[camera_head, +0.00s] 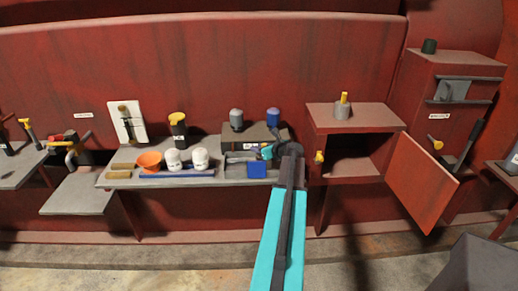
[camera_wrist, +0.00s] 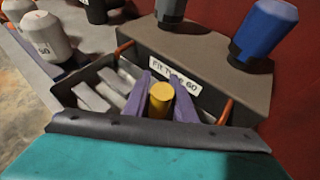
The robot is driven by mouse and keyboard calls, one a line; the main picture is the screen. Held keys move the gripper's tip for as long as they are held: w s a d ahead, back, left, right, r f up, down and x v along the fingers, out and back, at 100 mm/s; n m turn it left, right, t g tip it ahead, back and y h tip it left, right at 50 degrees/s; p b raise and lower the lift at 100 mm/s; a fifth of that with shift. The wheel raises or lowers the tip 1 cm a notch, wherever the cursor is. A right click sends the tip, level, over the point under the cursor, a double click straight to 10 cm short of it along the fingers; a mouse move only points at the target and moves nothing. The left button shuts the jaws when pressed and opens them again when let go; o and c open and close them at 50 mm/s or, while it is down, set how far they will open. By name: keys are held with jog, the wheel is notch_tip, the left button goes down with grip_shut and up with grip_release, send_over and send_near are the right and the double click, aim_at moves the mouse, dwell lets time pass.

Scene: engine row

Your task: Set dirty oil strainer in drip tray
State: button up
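My gripper (camera_head: 267,152) is over a dark tray (camera_head: 233,172) on the grey shelf. In the wrist view its two purple fingers (camera_wrist: 164,92) stand on either side of a yellow round handle (camera_wrist: 161,99) and appear to touch it. Whatever is below the handle is hidden by the gripper body. The dark tray also shows in the wrist view (camera_wrist: 97,72), with pale bars inside and orange ends. The handle is above or within the tray; I cannot tell if its lower part rests there. A grey piece with a yellow knob (camera_head: 342,108) stands on the red cabinet.
Behind the tray is a labelled dark box (camera_wrist: 205,52) bearing a grey cylinder (camera_head: 236,119) and a blue cylinder (camera_head: 273,117). Left are an orange funnel (camera_head: 150,160) and two white jars (camera_head: 200,158). The red cabinet's door (camera_head: 422,182) hangs open to the right.

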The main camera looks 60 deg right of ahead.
jog(key=shift+o, duration=1.1)
jog(key=shift+r, duration=0.15)
jog(key=b+v, duration=0.2)
jog(key=v, duration=1)
